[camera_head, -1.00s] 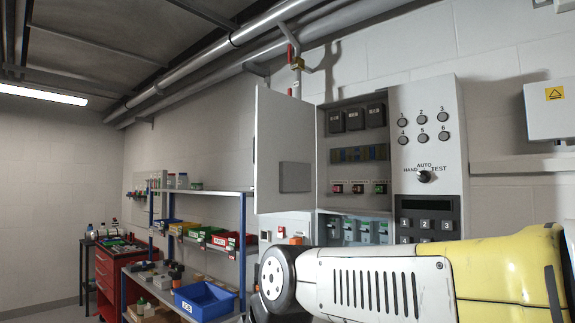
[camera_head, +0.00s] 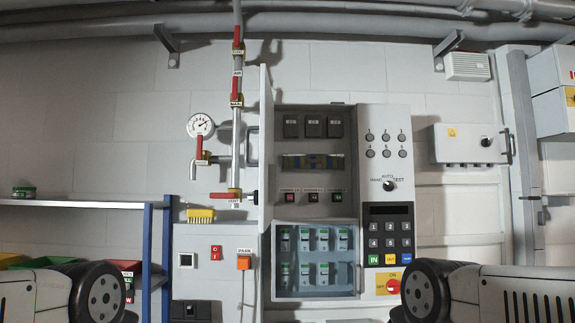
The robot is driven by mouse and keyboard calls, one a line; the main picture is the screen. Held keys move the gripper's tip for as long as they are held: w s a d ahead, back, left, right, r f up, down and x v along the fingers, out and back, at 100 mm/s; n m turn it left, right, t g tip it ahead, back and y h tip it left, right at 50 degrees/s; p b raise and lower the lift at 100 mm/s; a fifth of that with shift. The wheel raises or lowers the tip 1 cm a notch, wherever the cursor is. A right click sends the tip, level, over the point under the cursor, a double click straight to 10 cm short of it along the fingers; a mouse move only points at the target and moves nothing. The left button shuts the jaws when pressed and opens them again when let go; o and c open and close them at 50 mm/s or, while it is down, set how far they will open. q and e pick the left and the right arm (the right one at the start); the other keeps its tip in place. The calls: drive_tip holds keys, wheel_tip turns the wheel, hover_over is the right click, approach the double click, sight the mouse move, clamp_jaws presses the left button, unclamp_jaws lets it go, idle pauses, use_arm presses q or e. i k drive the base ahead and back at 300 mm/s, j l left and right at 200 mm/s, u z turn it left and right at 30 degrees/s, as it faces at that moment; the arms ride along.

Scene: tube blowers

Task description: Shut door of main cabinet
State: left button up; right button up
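The main cabinet (camera_head: 349,197) is a grey wall box straight ahead in the head view. Its door (camera_head: 266,150) stands open on the left side, seen nearly edge-on and sticking out towards me. A grey handle (camera_head: 252,146) shows at the door's left face. The open upper compartment shows black modules (camera_head: 313,127) and a row of small switches (camera_head: 313,197). Parts of my two arms show in the bottom left and bottom right corners, well apart from the door. Neither gripper is in view.
Left of the door are a gauge (camera_head: 200,125), a vertical pipe with red valves (camera_head: 236,128) and a lower grey box (camera_head: 213,262). A shelf (camera_head: 75,202) with blue posts stands further left. A small wall box (camera_head: 466,143) hangs at the right.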

sight(264, 154)
drive_tip(key=i+j+z, duration=0.2)
drive_tip(key=j, duration=0.15)
drive_tip(key=j+z, duration=0.2)
drive_tip(key=j, duration=0.2)
drive_tip(key=i+j+z, duration=0.2)
drive_tip(key=j, duration=0.2)
drive_tip(key=i, duration=0.5)
